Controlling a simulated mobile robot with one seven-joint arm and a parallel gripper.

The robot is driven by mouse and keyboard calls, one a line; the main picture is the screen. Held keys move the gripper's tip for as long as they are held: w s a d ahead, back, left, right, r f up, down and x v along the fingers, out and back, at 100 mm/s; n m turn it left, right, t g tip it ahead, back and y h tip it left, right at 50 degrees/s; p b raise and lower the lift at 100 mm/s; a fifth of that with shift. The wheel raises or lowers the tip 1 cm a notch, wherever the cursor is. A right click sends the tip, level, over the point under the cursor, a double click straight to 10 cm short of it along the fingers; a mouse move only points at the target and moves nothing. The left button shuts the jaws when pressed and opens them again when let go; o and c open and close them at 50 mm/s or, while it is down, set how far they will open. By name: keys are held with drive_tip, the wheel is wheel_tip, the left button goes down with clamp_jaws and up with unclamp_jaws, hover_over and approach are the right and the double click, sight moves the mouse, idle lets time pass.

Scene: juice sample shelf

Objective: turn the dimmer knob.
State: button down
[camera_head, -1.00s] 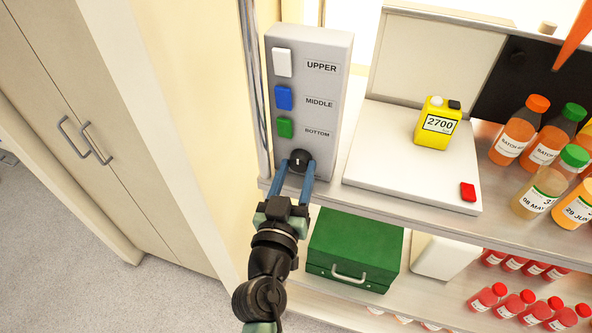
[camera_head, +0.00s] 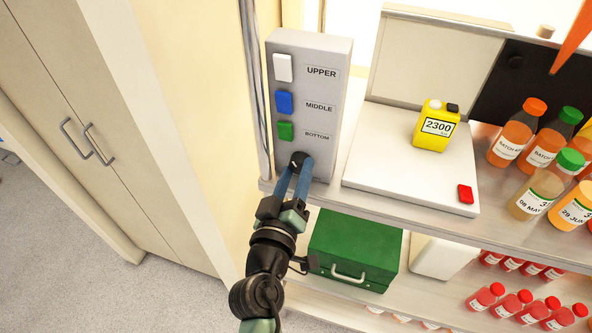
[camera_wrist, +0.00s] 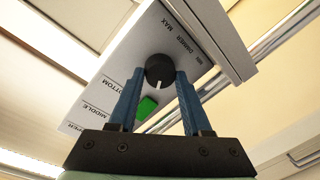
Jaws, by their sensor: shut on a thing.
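The black dimmer knob (camera_head: 299,160) sits low on the grey switch box (camera_head: 318,110), below the green switch. In the wrist view the knob (camera_wrist: 160,70) has a white pointer line, and the panel beside it reads DIMMER, with MAX at one side. My gripper (camera_head: 298,172) reaches up from below with its blue fingers shut on the knob. In the wrist view its fingers (camera_wrist: 160,82) lie on either side of the knob.
The box has a white switch (camera_head: 283,67), a blue switch (camera_head: 284,102) and a green switch (camera_head: 286,131), labelled UPPER, MIDDLE and BOTTOM. Juice bottles (camera_head: 517,130) stand at the right. A green case (camera_head: 355,246) is on the shelf below, close to my arm.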

drive_tip(key=n+p, duration=0.1)
drive_tip(key=n, duration=0.3)
drive_tip(key=shift+a+r, duration=0.1)
drive_tip(key=shift+a, duration=0.05)
drive_tip(key=shift+n+g+h+p, duration=0.3)
drive_tip(key=shift+n+p, duration=0.1)
drive_tip(key=shift+n, duration=1.5)
drive_tip(key=shift+c, duration=1.7)
unclamp_jaws()
drive_tip(key=f+b+v, duration=0.1)
drive_tip(key=b+v, duration=0.3)
drive_tip(key=v, duration=0.9)
drive_tip(key=shift+r+b, duration=0.35)
drive_tip(key=shift+r, duration=0.05)
drive_tip(key=shift+w, duration=0.1)
